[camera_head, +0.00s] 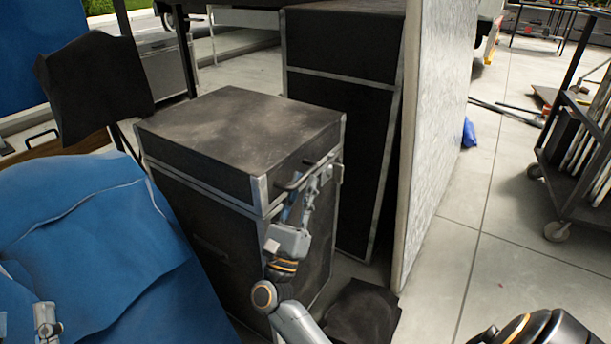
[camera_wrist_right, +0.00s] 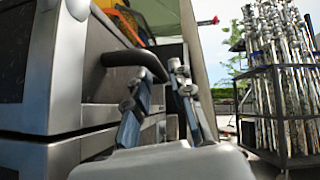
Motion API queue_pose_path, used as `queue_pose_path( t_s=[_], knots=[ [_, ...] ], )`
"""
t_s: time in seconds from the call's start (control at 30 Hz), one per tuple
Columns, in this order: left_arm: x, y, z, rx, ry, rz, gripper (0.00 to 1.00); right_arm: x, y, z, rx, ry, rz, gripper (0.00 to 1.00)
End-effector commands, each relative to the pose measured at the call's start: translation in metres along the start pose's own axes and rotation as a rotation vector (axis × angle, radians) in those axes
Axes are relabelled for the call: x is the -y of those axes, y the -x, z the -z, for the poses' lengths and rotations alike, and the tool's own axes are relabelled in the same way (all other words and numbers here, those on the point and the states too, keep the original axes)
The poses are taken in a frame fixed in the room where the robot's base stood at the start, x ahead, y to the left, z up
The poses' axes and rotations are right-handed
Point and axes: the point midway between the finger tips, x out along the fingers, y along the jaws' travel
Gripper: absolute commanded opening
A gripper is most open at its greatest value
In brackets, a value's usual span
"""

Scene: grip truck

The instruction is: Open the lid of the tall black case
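The tall black case (camera_head: 235,215) with silver metal edges stands upright in the middle of the head view. Its lid (camera_head: 235,118) lies flat and shut, with a metal-trimmed seam below it. A dark bar handle (camera_head: 290,181) sticks out from the lid's right side and shows close up in the right wrist view (camera_wrist_right: 130,57). My right gripper (camera_head: 308,192) is at this side, its fingers spread. In the wrist view the right gripper (camera_wrist_right: 160,75) has the handle's bent end at its fingertips; contact is unclear. My left gripper (camera_head: 46,322) shows only partly at the lower left.
A taller black case (camera_head: 340,110) stands close behind, beside a pale upright panel (camera_head: 435,130). Blue cloth (camera_head: 85,240) fills the left. A dark cloth (camera_head: 365,312) lies at the case's foot. A wheeled cart (camera_head: 580,190) stands right; floor before it is clear.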

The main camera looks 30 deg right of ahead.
Motion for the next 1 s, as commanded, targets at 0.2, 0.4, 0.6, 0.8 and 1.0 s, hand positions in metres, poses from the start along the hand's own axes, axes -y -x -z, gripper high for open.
queue_pose_path(
  t_s=[0.2,0.4,0.6,0.8,1.0],
  knots=[
    [0.0,0.0,-0.002,0.011,-0.001,0.0,0.4,0.0,-0.021,0.0,0.0,-0.001,0.0,0.22],
    [0.0,0.0,-0.004,0.017,-0.001,0.001,0.4,0.0,-0.024,0.0,0.0,0.0,-0.001,0.22],
    [0.001,0.0,-0.003,0.017,-0.001,0.001,0.4,0.0,-0.024,0.0,0.0,0.0,-0.001,0.08],
    [0.001,0.0,-0.003,0.015,-0.001,0.001,0.4,0.0,-0.024,0.0,0.0,0.0,-0.001,0.0],
    [0.001,0.0,-0.003,0.017,-0.001,0.001,0.4,0.0,-0.024,-0.001,0.0,0.001,-0.002,0.0]
  ],
)
